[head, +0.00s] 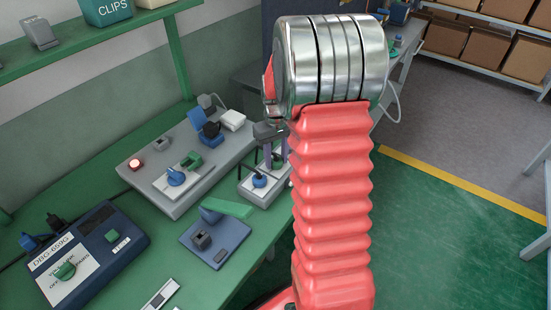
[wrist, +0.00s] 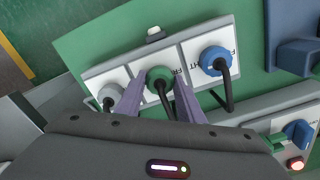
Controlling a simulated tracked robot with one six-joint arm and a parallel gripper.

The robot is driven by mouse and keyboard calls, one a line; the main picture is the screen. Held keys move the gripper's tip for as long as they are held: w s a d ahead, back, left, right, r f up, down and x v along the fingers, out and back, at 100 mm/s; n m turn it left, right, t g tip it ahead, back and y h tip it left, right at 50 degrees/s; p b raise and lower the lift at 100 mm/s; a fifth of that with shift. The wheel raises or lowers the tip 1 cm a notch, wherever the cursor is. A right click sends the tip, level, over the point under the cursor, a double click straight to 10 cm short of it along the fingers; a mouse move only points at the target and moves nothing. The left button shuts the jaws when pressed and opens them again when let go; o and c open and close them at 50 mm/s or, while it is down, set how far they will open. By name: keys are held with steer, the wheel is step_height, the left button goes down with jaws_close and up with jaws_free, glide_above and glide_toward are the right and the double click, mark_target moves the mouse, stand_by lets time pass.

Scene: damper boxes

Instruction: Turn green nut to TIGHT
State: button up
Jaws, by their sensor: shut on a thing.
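The green nut (wrist: 158,78) is in the middle of a row of three cable nuts on a small grey box, with a black cable coming out of it. My gripper (wrist: 160,84) has its two purple fingers on either side of the nut, shut on it. In the head view, my gripper (head: 275,153) reaches down to the box (head: 265,190), and the green nut (head: 277,163) shows partly between the fingers. Labels by the nut are partly hidden, so I cannot tell its setting.
A blue nut (wrist: 214,60) and a grey nut (wrist: 109,92) flank the green one, both with black cables. A larger grey box (head: 165,200) with switches and a lit red lamp (head: 135,164) stands to the left. A blue plate (head: 215,240) lies in front.

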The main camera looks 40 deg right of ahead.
steer(key=m, duration=0.4)
steer(key=shift+s+f+m, duration=0.1)
steer(key=shift+s+m, duration=0.05)
steer(key=shift+m, duration=0.15)
steer(key=m, duration=0.4)
steer(key=shift+m, duration=0.3)
steer(key=m, duration=0.4)
steer(key=shift+m, duration=0.3)
steer(key=m, duration=0.4)
steer(key=shift+m, duration=0.4)
steer(key=o, duration=1.1)
steer(key=shift+c, duration=0.2)
